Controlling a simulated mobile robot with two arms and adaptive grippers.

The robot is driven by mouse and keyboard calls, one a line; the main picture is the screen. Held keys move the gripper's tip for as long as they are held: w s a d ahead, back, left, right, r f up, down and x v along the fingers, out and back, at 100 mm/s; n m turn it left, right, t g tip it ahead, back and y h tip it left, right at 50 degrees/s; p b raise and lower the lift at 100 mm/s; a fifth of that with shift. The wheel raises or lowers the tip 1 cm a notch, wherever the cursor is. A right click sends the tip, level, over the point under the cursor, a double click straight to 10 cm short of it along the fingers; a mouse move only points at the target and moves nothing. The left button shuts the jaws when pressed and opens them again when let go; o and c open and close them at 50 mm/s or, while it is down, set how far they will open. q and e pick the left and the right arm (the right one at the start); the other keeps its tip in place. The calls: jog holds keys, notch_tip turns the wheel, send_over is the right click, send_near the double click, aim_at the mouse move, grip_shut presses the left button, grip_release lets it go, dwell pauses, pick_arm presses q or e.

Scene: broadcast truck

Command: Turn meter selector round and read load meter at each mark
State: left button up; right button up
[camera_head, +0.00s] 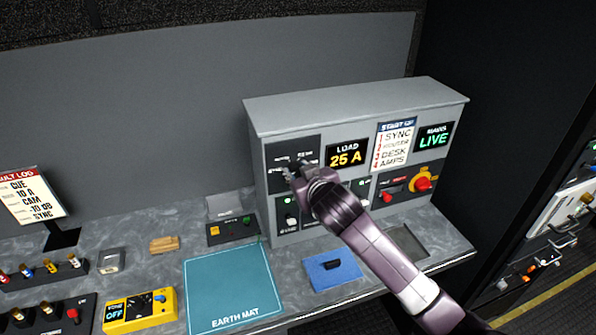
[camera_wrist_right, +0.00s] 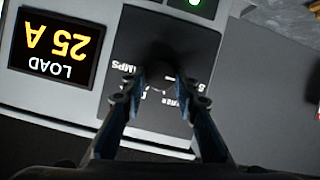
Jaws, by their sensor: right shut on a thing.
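The load meter (camera_head: 346,155) is a black display on the grey cabinet, reading "LOAD 25 A" in yellow digits. It also shows upside down in the right wrist view (camera_wrist_right: 52,46). The meter selector is a dark knob (camera_wrist_right: 160,58) on a dark plate (camera_head: 306,147) left of the meter, with white marks around it. My right gripper (camera_head: 292,169) is at this plate, its two fingers (camera_wrist_right: 159,82) shut on the knob. The fingers and shadow hide most of the knob, so I cannot tell which mark it points at. My left gripper is not in view.
The cabinet (camera_head: 350,103) also carries a start-up card (camera_head: 393,146), a green "LIVE" display (camera_head: 433,137) and a red-and-yellow switch (camera_head: 422,181). The worktop holds an earth mat (camera_head: 230,285), a blue pad (camera_head: 332,271) and a yellow meter (camera_head: 140,309).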

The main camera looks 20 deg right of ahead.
jog(key=shift+s+f, duration=0.1)
jog(key=shift+f, duration=0.25)
jog(key=o, duration=0.9)
jog(key=shift+o, duration=1.3)
jog(key=shift+r, duration=0.25)
jog(key=v, duration=1.2)
